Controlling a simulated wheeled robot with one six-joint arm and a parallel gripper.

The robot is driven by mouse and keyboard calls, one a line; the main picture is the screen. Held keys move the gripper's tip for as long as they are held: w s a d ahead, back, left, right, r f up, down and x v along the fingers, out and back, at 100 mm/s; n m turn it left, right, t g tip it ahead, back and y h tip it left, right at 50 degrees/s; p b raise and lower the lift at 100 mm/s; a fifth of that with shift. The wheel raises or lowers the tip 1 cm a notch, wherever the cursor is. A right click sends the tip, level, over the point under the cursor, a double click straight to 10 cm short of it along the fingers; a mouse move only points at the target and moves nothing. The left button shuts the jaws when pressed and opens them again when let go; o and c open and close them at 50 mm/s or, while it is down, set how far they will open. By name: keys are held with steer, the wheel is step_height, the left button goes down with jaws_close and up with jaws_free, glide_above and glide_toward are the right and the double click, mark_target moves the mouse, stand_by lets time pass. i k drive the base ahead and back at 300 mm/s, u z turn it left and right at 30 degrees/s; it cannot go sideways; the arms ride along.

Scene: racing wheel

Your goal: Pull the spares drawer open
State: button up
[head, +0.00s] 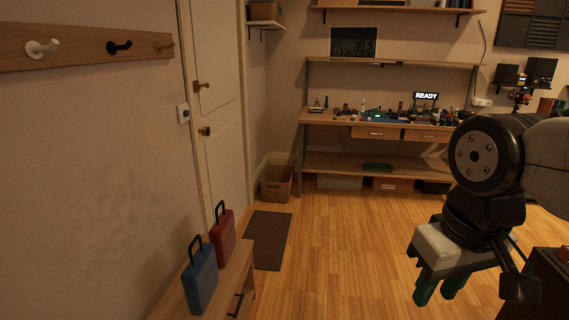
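The far workbench has two wooden drawer fronts under its top, a left one (365,135) and a right one (412,137). Both look shut, each with a small handle. A low wooden cabinet (247,262) at the lower left also has a dark handle (235,304) on its side. No label that I can read marks any of these as the spares drawer. My gripper (439,293) hangs at the lower right, pointing down, far from the workbench. Its two teal fingers are apart with nothing seen between them.
A blue case (200,279) and a red case (223,238) stand on the low cabinet. A dark mat (268,240) and a wicker basket (276,184) lie near the door (217,100). The wooden floor (335,250) is clear up to the workbench.

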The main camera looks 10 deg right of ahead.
mark_target(417, 135)
steer(key=z, duration=0.6)
steer(key=i, duration=1.7)
steer(key=z, duration=0.7)
steer(key=i, duration=3.5)
steer(key=u, duration=0.05)
